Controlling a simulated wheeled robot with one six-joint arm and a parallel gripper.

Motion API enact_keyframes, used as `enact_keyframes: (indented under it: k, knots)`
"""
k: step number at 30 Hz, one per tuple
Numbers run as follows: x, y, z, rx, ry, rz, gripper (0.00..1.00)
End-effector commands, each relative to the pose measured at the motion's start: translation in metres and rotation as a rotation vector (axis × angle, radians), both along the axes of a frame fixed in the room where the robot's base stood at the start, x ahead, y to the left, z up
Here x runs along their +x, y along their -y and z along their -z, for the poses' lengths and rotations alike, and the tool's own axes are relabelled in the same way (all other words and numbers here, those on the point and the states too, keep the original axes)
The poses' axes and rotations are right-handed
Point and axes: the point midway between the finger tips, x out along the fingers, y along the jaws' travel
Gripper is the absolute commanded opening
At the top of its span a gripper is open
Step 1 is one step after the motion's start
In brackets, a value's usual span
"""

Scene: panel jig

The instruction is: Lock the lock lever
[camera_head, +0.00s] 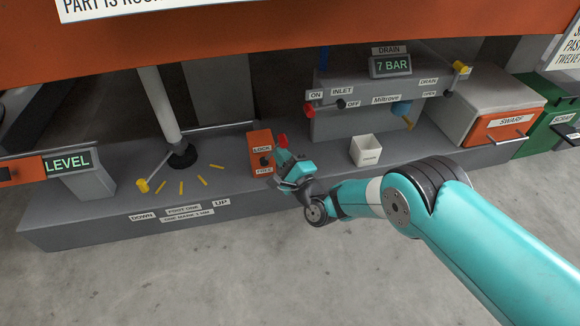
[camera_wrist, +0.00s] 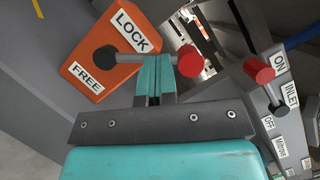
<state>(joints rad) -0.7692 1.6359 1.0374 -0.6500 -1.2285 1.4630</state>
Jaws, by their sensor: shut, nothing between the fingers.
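The lock box (camera_head: 257,143) is orange, with a LOCK label at its top and a FREE label at its bottom. It also shows in the wrist view (camera_wrist: 76,65). The lock lever (camera_wrist: 190,60) has a black pivot on the box face, a thin grey rod and a red knob. In the head view its knob (camera_head: 282,140) lies up and right of the pivot. My gripper (camera_wrist: 155,62) is shut and empty. Its fingertips overlap the middle of the rod and hide part of it. I cannot tell whether they touch it. In the head view my gripper (camera_head: 283,158) is just below the knob.
A grey valve unit (camera_head: 345,122) with a red-knobbed inlet lever (camera_head: 309,110) stands right of the lock box. A yellow-knobbed lever (camera_head: 143,185) and grey column (camera_head: 160,105) are at left. An orange panel (camera_head: 300,38) overhangs.

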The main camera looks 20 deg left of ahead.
Motion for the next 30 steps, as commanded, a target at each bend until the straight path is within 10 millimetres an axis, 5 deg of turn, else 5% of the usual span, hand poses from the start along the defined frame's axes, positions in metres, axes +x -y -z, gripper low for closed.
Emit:
enact_keyframes:
  k: [30]
  knots:
    - [-0.013, -0.019, -0.02, -0.389, 0.286, -0.001, 0.0]
